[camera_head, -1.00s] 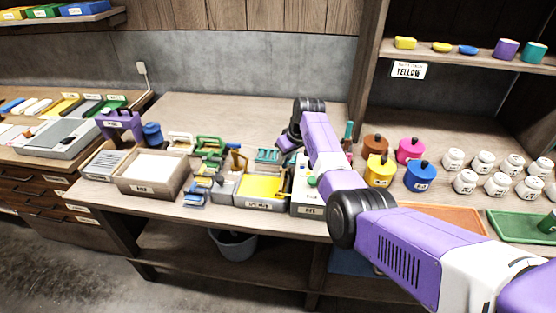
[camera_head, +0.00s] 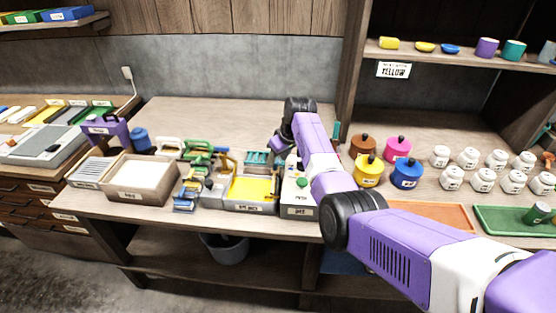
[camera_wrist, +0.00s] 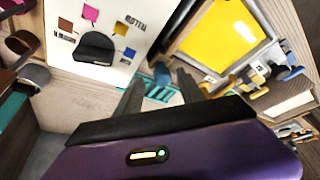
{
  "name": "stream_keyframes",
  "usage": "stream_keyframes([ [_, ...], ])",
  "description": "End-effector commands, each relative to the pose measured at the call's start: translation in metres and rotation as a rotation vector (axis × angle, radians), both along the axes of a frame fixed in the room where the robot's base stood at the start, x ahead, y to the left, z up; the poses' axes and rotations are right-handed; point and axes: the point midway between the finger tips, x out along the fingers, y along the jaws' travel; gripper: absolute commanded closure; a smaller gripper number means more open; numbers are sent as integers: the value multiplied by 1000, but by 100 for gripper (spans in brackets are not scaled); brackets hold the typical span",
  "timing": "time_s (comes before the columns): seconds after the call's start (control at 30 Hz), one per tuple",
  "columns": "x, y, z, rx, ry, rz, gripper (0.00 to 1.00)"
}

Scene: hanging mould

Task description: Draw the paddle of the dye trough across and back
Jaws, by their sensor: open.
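A grey trough with a bright yellow surface (camera_head: 252,188) stands near the front of the bench, and it also shows at the upper right of the wrist view (camera_wrist: 212,42). My gripper (camera_head: 279,145) is behind and above the trough's right side, partly hidden by my arm. In the wrist view my gripper (camera_wrist: 160,92) is open and empty, its fingers pointing toward a teal slotted rack (camera_wrist: 163,94). The trough lies beyond the right finger.
Brown (camera_head: 362,146), pink (camera_head: 397,149), yellow (camera_head: 369,172) and blue pots (camera_head: 407,174) stand to the right. The back of the bench is clear.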

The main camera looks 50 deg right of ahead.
Motion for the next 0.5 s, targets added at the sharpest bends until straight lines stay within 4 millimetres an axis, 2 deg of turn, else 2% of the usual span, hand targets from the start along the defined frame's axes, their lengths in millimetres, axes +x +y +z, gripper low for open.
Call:
stream_keyframes([
  [0.3, -17, 2, 40, -2, -2, -2, 54],
  [0.5, -26, 2, 59, -1, 0, -1, 54],
])
